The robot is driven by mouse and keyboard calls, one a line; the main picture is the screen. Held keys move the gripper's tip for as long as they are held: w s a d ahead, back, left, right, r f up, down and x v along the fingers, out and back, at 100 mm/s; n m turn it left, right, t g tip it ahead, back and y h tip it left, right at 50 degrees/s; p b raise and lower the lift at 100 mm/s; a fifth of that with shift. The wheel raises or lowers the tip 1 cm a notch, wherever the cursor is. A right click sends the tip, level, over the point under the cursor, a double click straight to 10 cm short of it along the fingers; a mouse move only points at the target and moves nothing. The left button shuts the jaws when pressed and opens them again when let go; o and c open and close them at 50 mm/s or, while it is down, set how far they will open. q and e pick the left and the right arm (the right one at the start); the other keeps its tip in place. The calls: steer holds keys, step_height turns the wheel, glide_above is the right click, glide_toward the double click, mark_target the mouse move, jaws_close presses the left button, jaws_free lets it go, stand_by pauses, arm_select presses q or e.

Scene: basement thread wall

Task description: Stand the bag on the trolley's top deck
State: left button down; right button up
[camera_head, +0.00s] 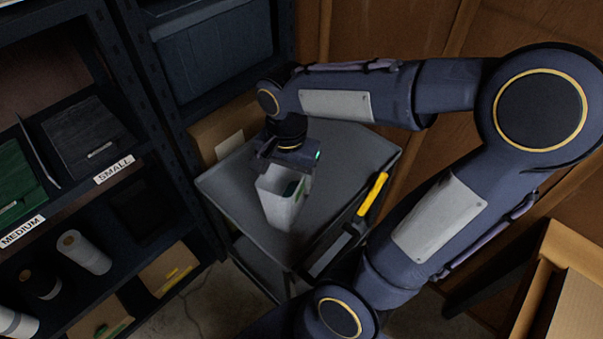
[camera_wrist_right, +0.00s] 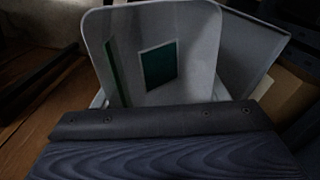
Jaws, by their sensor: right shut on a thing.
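The pale grey-white bag (camera_head: 281,208) with a green patch hangs upright or nearly so below my right gripper (camera_head: 287,162), which is shut on its upper part. The bag is over the grey top deck of the trolley (camera_head: 350,160), near the middle; I cannot tell whether its bottom touches the deck. In the right wrist view the bag (camera_wrist_right: 195,75) fills the upper middle, with a green square and a green strip showing, and the gripper body hides its lower part. My left gripper is not in view.
A tool with a yellow handle (camera_head: 372,194) lies along the trolley's right edge. Shelves at the left hold a white roll (camera_head: 83,251), folders and boxes, with labels SMALL (camera_head: 114,170) and MEDIUM (camera_head: 22,231). A cardboard box (camera_head: 570,300) is at the lower right. The deck's back is clear.

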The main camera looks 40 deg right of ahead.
mark_target(285, 170)
steer(key=s+d+m+b, duration=0.1)
steer(key=s+m, duration=0.3)
steer(key=s, duration=0.1)
steer(key=w+d+f, duration=0.1)
steer(key=w, duration=0.2)
steer(key=w+d+f, duration=0.1)
steer(key=w+f, duration=0.1)
steer(key=w, duration=0.1)
steer(key=w+d+f, duration=0.1)
steer(key=w+f, duration=0.1)
steer(key=w, duration=0.1)
steer(key=shift+w+d, duration=0.1)
steer(key=shift+w, duration=0.05)
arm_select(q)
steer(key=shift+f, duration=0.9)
arm_select(e)
steer(key=w+d+f, duration=0.1)
steer(key=w+f, duration=0.3)
steer(key=f, duration=0.4)
steer(key=shift+d+f, duration=0.15)
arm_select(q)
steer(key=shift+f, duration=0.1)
arm_select(e)
steer(key=shift+w, duration=0.1)
steer(key=shift+f+b, duration=0.25)
steer(key=shift+b, duration=0.05)
steer(key=o, duration=0.9)
steer(key=shift+r, duration=0.1)
